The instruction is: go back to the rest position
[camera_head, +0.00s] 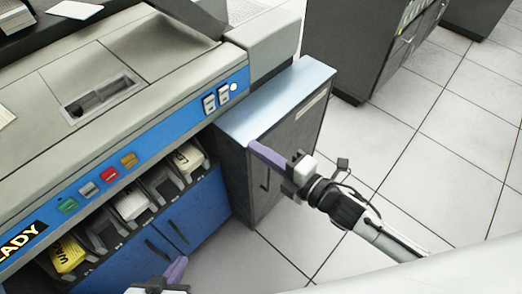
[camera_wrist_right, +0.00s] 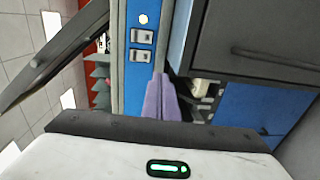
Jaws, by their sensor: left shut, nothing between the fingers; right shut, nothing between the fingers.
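My right gripper (camera_head: 257,149) reaches in from the right in the head view, its purple fingers together and empty. In that view its fingers overlap the front of the grey cabinet with the light blue top (camera_head: 285,95); I cannot tell how far apart they are. The same fingers (camera_wrist_right: 160,98) show closed in the right wrist view, pointing toward the blue panel with its switches. My left gripper (camera_head: 179,266) shows only partly at the bottom edge of the head view, shut and empty, in front of the blue cabinet doors (camera_head: 190,220).
The large card machine (camera_head: 150,45) fills the left, with coloured buttons (camera_head: 109,174) and a row of card pockets (camera_head: 160,185) below. A yellow card stack (camera_head: 67,255) sits in one pocket. Dark cabinets (camera_head: 370,40) stand at the back. The tiled floor (camera_head: 430,150) at right is clear.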

